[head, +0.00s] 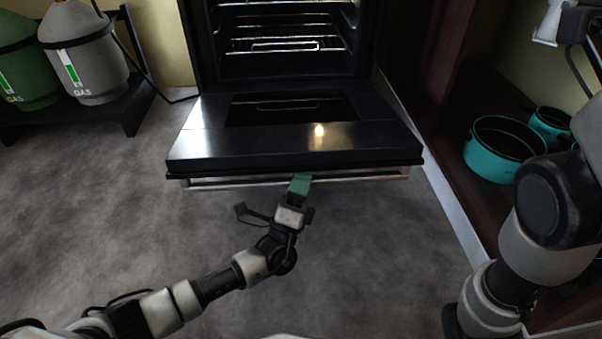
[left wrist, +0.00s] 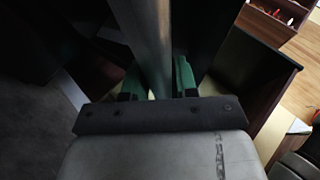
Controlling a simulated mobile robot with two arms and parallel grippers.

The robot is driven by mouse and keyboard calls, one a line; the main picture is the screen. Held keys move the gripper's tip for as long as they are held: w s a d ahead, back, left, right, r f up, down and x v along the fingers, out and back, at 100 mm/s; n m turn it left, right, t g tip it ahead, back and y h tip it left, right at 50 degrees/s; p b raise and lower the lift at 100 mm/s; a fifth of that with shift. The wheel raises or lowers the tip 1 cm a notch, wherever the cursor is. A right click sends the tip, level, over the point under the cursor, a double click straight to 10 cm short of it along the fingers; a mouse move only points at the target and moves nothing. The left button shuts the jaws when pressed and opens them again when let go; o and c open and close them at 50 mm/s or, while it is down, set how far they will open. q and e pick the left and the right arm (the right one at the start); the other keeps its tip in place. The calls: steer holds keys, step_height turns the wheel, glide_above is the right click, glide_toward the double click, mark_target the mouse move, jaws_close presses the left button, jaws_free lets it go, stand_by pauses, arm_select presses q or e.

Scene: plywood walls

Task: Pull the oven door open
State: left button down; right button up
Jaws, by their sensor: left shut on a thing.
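The black oven (head: 285,40) stands at the top middle of the head view, with wire racks inside. Its door (head: 200,142) is swung far down and lies close to level, with a dark glass pane in it. A silver bar handle (head: 350,175) runs along the door's front edge. In the left wrist view the handle (left wrist: 150,40) passes between the green fingers (left wrist: 158,82).
Gas bottles (head: 85,60) stand on a low dark stand at the left. A cabinet with teal pots (head: 495,150) is at the right, beside the open door. The grey floor (head: 130,220) in front of the door is clear.

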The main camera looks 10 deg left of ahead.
arm_select(q)
steer(key=shift+s+d, duration=0.1)
steer(key=c, duration=1)
jaws_free()
steer(key=shift+o, duration=0.2)
steer(key=p+v, duration=0.3)
steer(key=v, duration=0.8)
